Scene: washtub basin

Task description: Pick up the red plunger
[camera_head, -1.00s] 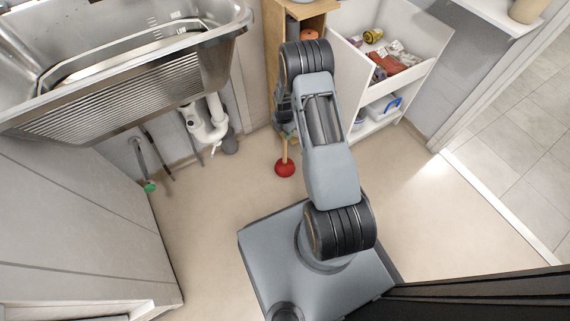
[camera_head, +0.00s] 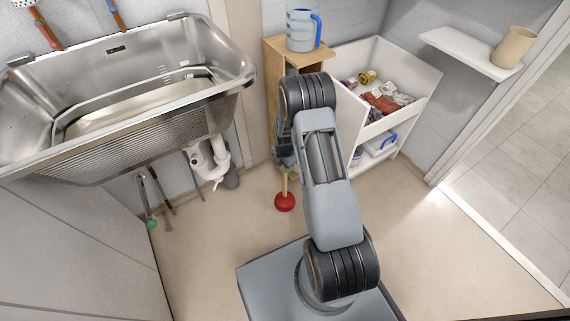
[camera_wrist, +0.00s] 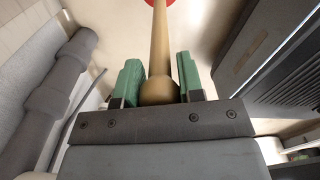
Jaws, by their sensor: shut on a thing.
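The red plunger (camera_head: 285,201) shows in the head view below my forearm, with its red cup down and its wooden handle rising toward my gripper (camera_head: 284,158). I cannot tell in this view whether the cup touches the floor. In the wrist view, the green-padded fingers of my gripper (camera_wrist: 157,85) are shut on the rounded end of the wooden handle (camera_wrist: 159,45). The red cup (camera_wrist: 160,2) is partly cut off at the top edge. My arm hides part of the handle in the head view.
A steel washtub (camera_head: 130,100) is at the left, with a white drain pipe (camera_head: 210,160) below it. A wooden cabinet (camera_head: 283,52) bearing a blue-handled jug (camera_head: 302,28) and an open white drawer unit (camera_head: 405,65) stand behind my arm. Floor at right is clear.

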